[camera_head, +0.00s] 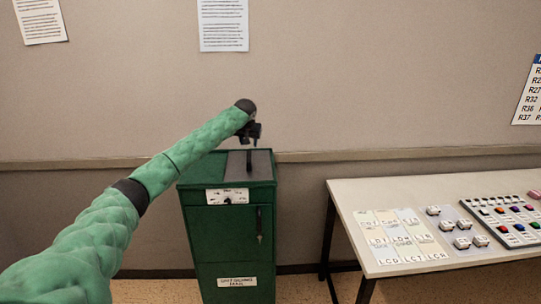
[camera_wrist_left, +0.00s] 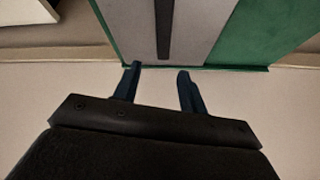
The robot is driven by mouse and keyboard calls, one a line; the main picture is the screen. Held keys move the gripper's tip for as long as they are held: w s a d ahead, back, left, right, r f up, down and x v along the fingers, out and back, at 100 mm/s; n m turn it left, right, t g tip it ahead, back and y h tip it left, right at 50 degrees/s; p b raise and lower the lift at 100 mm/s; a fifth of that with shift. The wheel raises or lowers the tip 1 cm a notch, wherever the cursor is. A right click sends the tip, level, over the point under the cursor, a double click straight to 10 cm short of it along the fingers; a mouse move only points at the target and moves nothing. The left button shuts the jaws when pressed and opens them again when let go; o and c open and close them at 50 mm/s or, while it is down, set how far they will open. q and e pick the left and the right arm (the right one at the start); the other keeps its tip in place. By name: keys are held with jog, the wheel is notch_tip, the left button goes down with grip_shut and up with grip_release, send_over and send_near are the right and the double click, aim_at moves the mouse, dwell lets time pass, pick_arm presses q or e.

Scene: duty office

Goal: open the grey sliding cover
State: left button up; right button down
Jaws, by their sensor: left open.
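The grey sliding cover (camera_head: 263,167) is set in the top of a green cabinet (camera_head: 207,171), with a dark raised bar (camera_head: 249,162) running along it. The cover also shows at the top of the left wrist view (camera_wrist_left: 203,18), with the dark bar (camera_wrist_left: 165,25) near its middle. My left gripper (camera_head: 251,139) is above the back part of the cabinet top. In the left wrist view its two fingers (camera_wrist_left: 158,77) are apart with nothing between them. They appear close to the cabinet's edge, apart from the bar. My right gripper is out of view.
The cabinet stands near the wall, with a dial plate (camera_head: 228,196) and a dark handle (camera_head: 260,224) on its front. A table (camera_head: 345,190) to the right holds letter cards, small switches and a button panel (camera_head: 505,218). Floor shows between cabinet and table.

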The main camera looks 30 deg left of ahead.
aim_at(249, 156)
pick_arm(q)
jog(key=n, duration=0.1)
jog(key=s+g, duration=0.1)
jog(key=s+n, duration=0.1)
jog(key=shift+s+d+f+n+g, duration=0.2)
jog(key=shift+d+f+n+g, duration=0.1)
jog(key=shift+f, duration=0.1)
jog(key=shift+w+d+f+h, duration=0.15)
jog(key=shift+w+f+h, duration=0.05)
jog(key=shift+w+h, duration=0.1)
jog(key=shift+p+x, duration=0.45)
jog(key=shift+x, duration=0.3)
jog(key=p+x, duration=0.2)
jog(key=x, duration=0.3)
jog(key=shift+f, duration=0.5)
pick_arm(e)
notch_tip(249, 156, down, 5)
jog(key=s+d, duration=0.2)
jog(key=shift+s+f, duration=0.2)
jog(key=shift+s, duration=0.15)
pick_arm(q)
jog(key=shift+w, duration=0.1)
grip_shut()
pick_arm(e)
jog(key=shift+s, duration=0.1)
